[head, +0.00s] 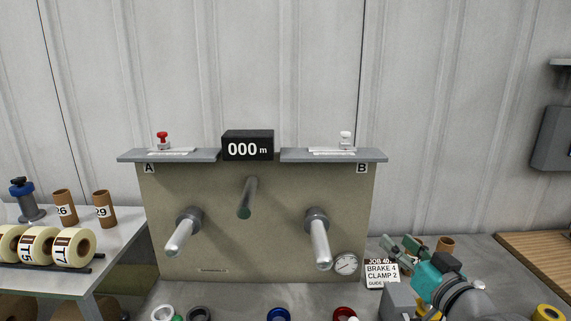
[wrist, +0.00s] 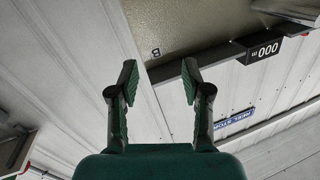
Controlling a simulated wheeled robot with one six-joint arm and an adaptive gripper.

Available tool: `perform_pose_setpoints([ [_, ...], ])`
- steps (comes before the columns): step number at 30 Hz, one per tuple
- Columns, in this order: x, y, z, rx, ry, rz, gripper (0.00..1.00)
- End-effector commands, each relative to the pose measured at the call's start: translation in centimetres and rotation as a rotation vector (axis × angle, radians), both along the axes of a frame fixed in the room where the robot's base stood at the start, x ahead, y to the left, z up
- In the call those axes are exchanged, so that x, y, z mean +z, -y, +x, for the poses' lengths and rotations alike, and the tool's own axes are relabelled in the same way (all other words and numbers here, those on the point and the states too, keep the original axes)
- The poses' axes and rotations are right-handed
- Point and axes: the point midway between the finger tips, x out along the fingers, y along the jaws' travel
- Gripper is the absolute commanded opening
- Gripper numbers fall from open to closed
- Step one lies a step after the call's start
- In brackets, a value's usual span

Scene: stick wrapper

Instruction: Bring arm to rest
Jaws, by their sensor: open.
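My gripper (head: 400,250) is at the lower right in the head view, near the bench in front of the machine's right side. In the wrist view my gripper (wrist: 160,85) shows two dark fingers with green pads spread wide apart. Nothing is between them. My gripper touches nothing that I can see.
The beige panel (head: 270,245) carries two metal spindles, left (head: 183,232) and right (head: 319,240), and a black 000 m display (head: 248,146). A job card (head: 382,273) stands beside my gripper. A side table (head: 70,275) holds tape rolls. Open space lies above the shelves.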

Motion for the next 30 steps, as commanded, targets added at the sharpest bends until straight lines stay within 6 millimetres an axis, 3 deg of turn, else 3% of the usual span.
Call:
perform_pose_setpoints([
  [1,-2.2,-0.2,-0.5,-0.014,-0.017,0.013,0.48],
  [3,-4.7,-0.3,-1.3,-0.036,-0.029,0.028,0.48],
  [8,-10.0,-0.7,-3.6,-0.086,-0.056,0.053,0.48],
  [15,-17.2,-1.2,-8.3,-0.157,-0.097,0.063,0.48],
  [21,-22.2,-1.7,-13.3,-0.209,-0.131,0.052,0.48],
  [30,-27.6,-2.5,-21.9,-0.264,-0.173,0.003,0.48],
])
